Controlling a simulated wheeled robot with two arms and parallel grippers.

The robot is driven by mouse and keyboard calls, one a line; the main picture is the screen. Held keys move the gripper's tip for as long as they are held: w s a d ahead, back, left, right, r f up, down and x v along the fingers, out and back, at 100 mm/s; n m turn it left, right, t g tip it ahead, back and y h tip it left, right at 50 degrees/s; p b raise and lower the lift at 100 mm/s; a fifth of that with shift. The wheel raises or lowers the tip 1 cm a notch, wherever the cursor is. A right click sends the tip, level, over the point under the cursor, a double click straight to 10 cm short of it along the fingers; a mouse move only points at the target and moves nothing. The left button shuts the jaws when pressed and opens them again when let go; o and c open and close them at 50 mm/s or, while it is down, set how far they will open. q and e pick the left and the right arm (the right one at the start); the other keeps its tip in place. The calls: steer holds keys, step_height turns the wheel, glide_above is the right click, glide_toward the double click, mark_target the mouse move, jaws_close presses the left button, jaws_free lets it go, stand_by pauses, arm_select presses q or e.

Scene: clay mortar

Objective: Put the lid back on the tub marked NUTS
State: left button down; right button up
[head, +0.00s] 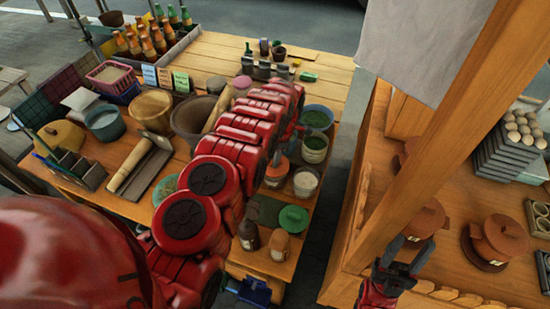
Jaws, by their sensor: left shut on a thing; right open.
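My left arm reaches across the table, and its gripper (284,148) is mostly hidden behind the red links. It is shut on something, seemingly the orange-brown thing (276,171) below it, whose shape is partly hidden. Open tubs stand beside it: one with pale contents (306,182) and two with green contents (314,148). A green lid (293,219) lies nearer the front. No label reading NUTS can be made out. My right gripper (405,244) is open and empty, close to a brown lidded pot (427,218) on the right counter; contact is unclear.
A second brown lidded pot (499,236) and egg trays (508,148) stand on the right counter. The left table holds a mortar (192,115), a wooden roller (130,166), bowls and bottles (147,42). Bare planks (225,52) show at the back.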

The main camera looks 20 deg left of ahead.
arm_select(q)
steer(key=c, duration=0.7)
jaws_free()
steer(key=shift+c, duration=0.2)
steer(key=o, duration=0.5)
steer(key=shift+r, duration=0.1)
steer(key=shift+r+p, duration=1.05)
steer(key=shift+r, duration=2.45)
